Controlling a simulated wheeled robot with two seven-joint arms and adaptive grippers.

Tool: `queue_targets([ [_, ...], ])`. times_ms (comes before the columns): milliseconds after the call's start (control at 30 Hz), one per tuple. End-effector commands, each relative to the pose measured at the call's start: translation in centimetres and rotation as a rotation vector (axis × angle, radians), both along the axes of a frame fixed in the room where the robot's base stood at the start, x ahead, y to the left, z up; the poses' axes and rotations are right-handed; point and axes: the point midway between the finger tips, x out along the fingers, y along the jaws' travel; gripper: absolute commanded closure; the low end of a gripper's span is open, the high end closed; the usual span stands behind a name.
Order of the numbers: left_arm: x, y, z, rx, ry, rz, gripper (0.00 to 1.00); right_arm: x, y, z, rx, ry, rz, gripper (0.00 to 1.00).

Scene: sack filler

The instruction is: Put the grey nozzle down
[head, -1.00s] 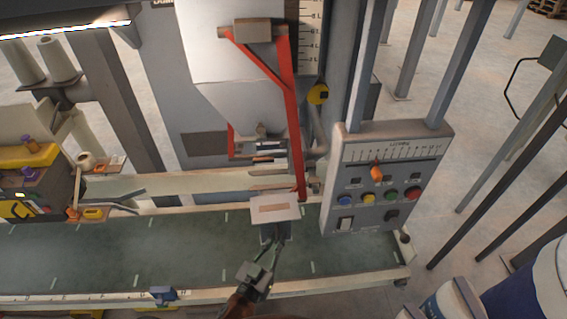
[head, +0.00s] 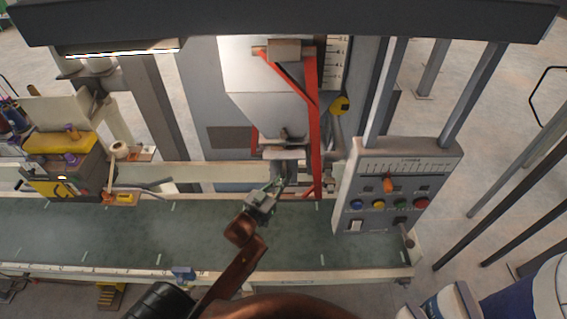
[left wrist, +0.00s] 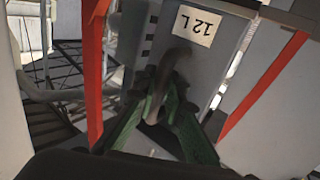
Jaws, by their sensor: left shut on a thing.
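The grey nozzle (head: 291,174) is a grey piece with a pale flat top, directly below the hopper outlet in the head view. In the left wrist view it is a grey body (left wrist: 205,62) with a "12 L" label upside down and a dark curved handle. My left gripper (head: 274,188) is shut on it by the handle, its green fingers (left wrist: 165,88) closing from both sides. I cannot tell whether the nozzle touches the outlet. My right gripper is not in view.
The grey hopper (head: 268,95) stands behind, with red bars (head: 312,110) close to the nozzle. The control box (head: 392,190) with coloured buttons is at the right. The green conveyor belt (head: 110,235) is mostly clear. A yellow and black machine (head: 62,165) stands at the left.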

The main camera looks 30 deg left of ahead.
Motion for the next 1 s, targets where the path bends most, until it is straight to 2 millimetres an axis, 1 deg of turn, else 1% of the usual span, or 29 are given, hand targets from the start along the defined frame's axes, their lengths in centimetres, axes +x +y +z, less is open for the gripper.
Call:
queue_targets([
  [33, 0.7, 0.4, 0.4, 0.004, -0.005, -0.001, 1.0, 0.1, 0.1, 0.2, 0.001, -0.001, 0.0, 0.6],
  [100, 1.3, 0.7, 0.3, 0.002, -0.006, -0.002, 1.0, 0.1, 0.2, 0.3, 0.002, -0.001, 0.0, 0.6],
  [267, 2.2, 1.3, 0.3, 0.001, -0.006, -0.002, 1.0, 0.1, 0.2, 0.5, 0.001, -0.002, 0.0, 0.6],
  [500, 5.3, 3.2, 0.4, 0.002, -0.006, -0.001, 1.0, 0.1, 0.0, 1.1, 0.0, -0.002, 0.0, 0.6],
  [600, 5.2, 3.2, 0.2, 0.0, -0.003, -0.001, 1.0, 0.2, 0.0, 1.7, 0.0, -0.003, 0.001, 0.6],
  [967, 5.1, 3.1, -0.2, 0.0, -0.004, -0.002, 1.0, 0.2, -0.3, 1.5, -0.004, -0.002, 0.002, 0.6],
  [1000, 5.1, 3.1, -0.5, -0.001, 0.0, -0.001, 0.89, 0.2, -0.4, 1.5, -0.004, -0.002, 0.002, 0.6],
])
